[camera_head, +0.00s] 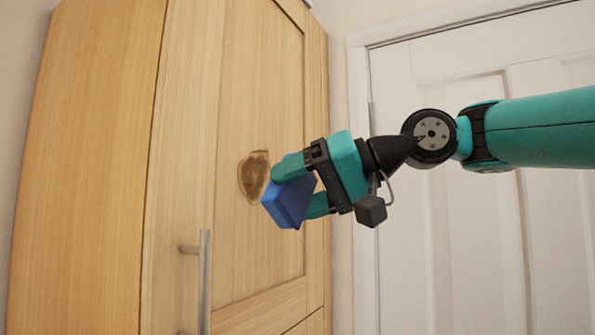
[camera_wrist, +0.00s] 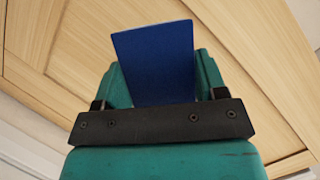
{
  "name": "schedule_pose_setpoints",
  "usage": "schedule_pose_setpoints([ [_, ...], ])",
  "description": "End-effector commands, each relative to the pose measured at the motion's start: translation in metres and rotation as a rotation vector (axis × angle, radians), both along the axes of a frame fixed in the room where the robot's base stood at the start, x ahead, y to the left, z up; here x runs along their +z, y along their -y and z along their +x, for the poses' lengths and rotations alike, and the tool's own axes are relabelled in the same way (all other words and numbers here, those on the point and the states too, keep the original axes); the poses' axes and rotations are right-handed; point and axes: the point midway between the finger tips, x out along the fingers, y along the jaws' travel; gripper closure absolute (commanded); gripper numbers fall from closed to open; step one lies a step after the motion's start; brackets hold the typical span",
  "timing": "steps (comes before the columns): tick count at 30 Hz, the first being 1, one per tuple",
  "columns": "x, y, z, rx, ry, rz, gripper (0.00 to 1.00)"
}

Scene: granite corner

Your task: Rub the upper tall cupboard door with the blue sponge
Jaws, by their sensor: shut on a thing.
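The upper tall cupboard door (camera_head: 232,90) is light wood with a recessed panel, and it stands shut in the head view. A brown stain (camera_head: 253,177) marks the panel, partly hidden behind my gripper. My gripper (camera_head: 293,192) is shut on the blue sponge (camera_head: 284,205) and holds it in front of the door, just right of and below the stain. I cannot tell whether the sponge touches the door. In the wrist view the blue sponge (camera_wrist: 155,65) stands between the two fingers, with the wooden door (camera_wrist: 90,35) behind it.
A metal bar handle (camera_head: 204,280) sticks out from the door at the lower left of the panel. A white panelled room door (camera_head: 455,240) and its frame stand to the right, behind my arm. A lower cupboard edge shows at the bottom.

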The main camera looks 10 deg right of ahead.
Motion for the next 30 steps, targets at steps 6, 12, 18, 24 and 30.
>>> schedule_pose_setpoints([
  [6,0.022,-0.006,-0.020,0.036,0.022,0.029,0.54],
  [12,0.022,-0.020,-0.010,0.039,0.021,0.030,0.54],
  [18,0.022,-0.037,0.004,0.037,0.022,0.029,0.54],
  [24,0.022,-0.048,0.013,0.035,0.021,0.029,0.54],
  [30,0.021,-0.052,0.016,0.034,0.023,0.029,0.54],
])
